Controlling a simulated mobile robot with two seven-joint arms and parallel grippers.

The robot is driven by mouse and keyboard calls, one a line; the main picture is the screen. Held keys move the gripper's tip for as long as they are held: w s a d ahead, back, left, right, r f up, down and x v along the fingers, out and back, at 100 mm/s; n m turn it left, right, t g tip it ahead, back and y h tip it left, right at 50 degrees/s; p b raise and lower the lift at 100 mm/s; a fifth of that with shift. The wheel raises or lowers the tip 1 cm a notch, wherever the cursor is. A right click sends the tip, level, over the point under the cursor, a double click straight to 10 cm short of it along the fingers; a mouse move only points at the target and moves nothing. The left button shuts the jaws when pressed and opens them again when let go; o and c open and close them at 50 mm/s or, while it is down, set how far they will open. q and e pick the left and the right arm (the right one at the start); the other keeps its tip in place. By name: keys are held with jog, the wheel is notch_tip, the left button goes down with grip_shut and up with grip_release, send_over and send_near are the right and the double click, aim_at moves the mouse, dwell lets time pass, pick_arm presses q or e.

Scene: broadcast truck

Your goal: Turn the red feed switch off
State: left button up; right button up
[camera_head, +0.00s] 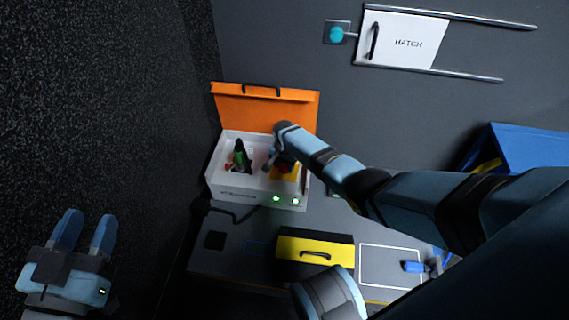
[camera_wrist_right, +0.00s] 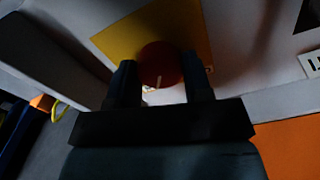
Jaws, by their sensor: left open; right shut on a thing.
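The red feed switch (camera_wrist_right: 160,62) is a round red knob on a yellow plate (camera_wrist_right: 112,38). In the head view the yellow plate (camera_head: 284,175) lies in the right part of a white box (camera_head: 238,196), and my right arm mostly hides the knob. My right gripper (camera_wrist_right: 161,80) has one finger on each side of the knob and is shut on it; it also shows in the head view (camera_head: 273,163). My left gripper (camera_head: 84,236) is open and empty at the lower left, away from the box.
The box's orange lid (camera_head: 264,108) stands open behind it. A black switch with a green part (camera_head: 240,157) sits in its left half. Two green lights (camera_head: 286,200) glow on its front. A yellow case (camera_head: 315,248) lies in front. A white hatch (camera_head: 403,40) is on the wall.

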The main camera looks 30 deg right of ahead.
jog(key=n+p, duration=0.1)
jog(key=n, duration=0.1)
jog(key=shift+r+n, duration=0.1)
jog(key=shift+n, duration=0.2)
jog(key=n, duration=0.3)
jog(key=shift+n+p, duration=0.3)
jog(key=shift+p, duration=0.05)
jog(key=n, duration=0.5)
pick_arm(q)
jog(key=shift+s+d+f+n+g+y+p, duration=0.2)
jog(key=shift+s+n+g, duration=0.1)
jog(key=shift+n, duration=0.2)
jog(key=shift+s+d+f+n+g+y+p, duration=0.1)
jog(key=shift+s+d+n+g, duration=0.15)
jog(key=shift+n, duration=0.25)
pick_arm(e)
jog(key=shift+n, duration=1.8)
pick_arm(q)
jog(key=shift+a, duration=0.1)
pick_arm(e)
jog(key=o, duration=0.9)
